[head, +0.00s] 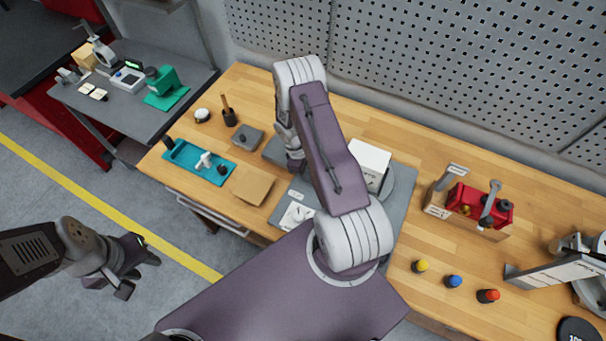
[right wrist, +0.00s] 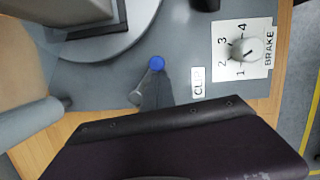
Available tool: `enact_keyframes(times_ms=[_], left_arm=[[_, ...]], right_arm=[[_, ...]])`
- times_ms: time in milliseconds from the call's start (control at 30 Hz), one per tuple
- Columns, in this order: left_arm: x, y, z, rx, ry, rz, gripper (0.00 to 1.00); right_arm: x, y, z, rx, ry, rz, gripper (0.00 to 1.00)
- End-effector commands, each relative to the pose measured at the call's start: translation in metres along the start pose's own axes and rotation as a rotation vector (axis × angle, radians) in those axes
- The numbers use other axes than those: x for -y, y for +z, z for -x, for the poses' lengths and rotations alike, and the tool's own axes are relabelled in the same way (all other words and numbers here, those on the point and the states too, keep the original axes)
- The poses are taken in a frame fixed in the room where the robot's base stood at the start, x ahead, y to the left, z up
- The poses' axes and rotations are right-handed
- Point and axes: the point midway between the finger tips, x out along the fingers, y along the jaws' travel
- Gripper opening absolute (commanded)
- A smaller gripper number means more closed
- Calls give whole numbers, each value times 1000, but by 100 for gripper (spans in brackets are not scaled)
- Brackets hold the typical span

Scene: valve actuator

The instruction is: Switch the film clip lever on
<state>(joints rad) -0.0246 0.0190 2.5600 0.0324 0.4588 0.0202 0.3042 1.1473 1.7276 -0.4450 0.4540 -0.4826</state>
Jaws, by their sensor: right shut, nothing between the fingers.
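The film clip lever (right wrist: 148,80) shows in the right wrist view as a short grey lever with a blue ball knob (right wrist: 156,63). A white CLIP label (right wrist: 198,83) lies to its right on the grey plate (right wrist: 110,85). My right gripper (right wrist: 166,88) is shut and empty, its dark tip close beside the lever; I cannot tell whether they touch. In the head view my right arm hides the lever, and the right gripper (head: 295,164) shows only partly over the plate. My left gripper (head: 138,273) is open and empty, off the table's left front.
The BRAKE dial (right wrist: 243,50) is near the lever. A white box (head: 369,165) stands on the plate behind my arm. A teal tray (head: 190,165) and brown envelope (head: 253,184) lie to the left. A red toolbox (head: 472,204) and coloured knobs (head: 454,281) stand to the right.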

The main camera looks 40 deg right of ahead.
Motion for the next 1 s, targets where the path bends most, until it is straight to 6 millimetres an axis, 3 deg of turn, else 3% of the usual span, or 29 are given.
enact_keyframes(times_ms=[167,667,1000], left_arm=[[0,0,0,0,0,0,36],[0,0,-3,0,0,0,36],[0,2,-17,0,0,0,36]], right_arm=[[2,4,-2,13,-9,1,0],[5,-13,6,7,-5,-2,0],[3,-12,72,4,-4,-2,0]])
